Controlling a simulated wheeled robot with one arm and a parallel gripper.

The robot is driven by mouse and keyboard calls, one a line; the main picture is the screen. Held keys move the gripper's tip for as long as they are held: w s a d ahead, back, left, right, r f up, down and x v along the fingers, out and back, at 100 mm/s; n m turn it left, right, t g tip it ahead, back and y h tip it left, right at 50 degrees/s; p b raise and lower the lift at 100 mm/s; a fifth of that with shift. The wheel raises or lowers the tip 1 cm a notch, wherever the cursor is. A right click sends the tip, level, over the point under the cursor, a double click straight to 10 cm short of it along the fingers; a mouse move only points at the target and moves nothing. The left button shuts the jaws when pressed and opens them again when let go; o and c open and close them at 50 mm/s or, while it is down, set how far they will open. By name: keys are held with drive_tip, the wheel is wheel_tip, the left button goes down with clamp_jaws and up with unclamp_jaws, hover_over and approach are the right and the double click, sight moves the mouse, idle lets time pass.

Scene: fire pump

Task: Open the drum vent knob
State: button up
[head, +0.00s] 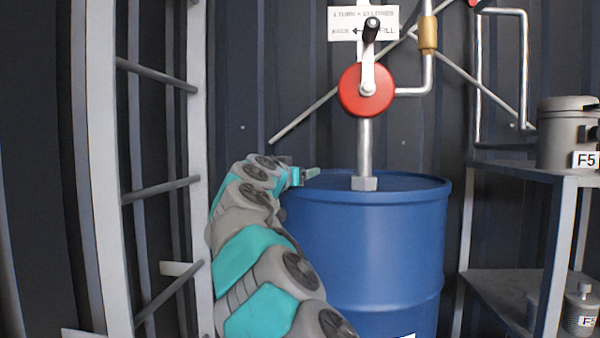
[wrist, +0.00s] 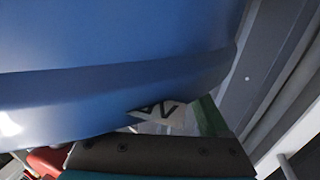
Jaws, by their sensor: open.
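The blue drum (head: 365,235) stands upright in the middle of the head view. My gripper (head: 311,173) is at the left side of the drum's top rim, at the end of my grey and teal arm, and is open. It looks small and edge-on there; I cannot tell whether it touches the drum. I cannot make out the vent knob in either view; it may be hidden behind my gripper or the rim. The wrist view is filled at upper left by the drum's blue wall (wrist: 110,45), close up.
A hand pump with a red body (head: 366,90) and a crank rises from the drum top on a steel pipe. A ladder-like frame (head: 190,130) stands left of my arm. A grey shelf (head: 520,170) at right holds a canister (head: 567,130).

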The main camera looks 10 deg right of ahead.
drive_tip(key=shift+w+d, duration=0.1)
drive_tip(key=shift+c, duration=0.2)
clamp_jaws()
idle(0.5)
